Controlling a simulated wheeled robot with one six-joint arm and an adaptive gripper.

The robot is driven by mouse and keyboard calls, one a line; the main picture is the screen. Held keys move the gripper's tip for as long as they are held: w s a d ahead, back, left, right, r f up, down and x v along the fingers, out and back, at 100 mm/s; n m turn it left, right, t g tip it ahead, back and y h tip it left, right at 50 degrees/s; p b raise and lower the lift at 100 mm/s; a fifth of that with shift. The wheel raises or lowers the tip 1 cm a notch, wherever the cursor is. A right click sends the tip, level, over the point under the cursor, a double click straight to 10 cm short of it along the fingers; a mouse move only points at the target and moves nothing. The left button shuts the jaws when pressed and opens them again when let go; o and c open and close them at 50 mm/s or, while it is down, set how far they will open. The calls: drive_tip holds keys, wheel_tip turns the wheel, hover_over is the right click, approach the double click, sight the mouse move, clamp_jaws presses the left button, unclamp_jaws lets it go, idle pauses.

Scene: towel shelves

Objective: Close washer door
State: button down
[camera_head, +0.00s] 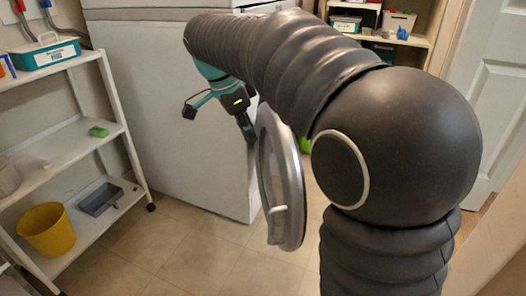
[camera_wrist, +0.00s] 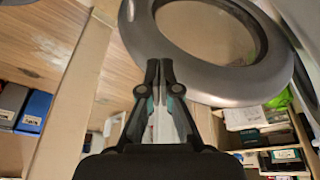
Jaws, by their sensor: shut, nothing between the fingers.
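The washer door (camera_head: 283,180) is a round grey ring with a glass middle and a light handle. It stands swung open, seen nearly edge-on, beside the white machine body (camera_head: 180,120) in the head view. My gripper (camera_head: 250,138) is shut and empty at the door's upper left edge.
A white shelf cart (camera_head: 75,150) with a teal caddy (camera_head: 45,55) and a yellow bucket (camera_head: 47,229) stands at left. Shelves with boxes (camera_head: 385,25) stand at the back right, near a white door (camera_head: 497,110). The tiled floor (camera_head: 190,250) in front is clear.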

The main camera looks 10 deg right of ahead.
drive_tip(key=w+a+m, duration=0.1)
drive_tip(key=w+m, duration=0.1)
approach(279, 171)
wheel_tip(279, 171, down, 5)
drive_tip(key=shift+w+d+r+h+b, duration=0.2)
drive_tip(key=shift+w+d+h+b, duration=0.15)
drive_tip(key=shift+d, duration=0.2)
idle(0.4)
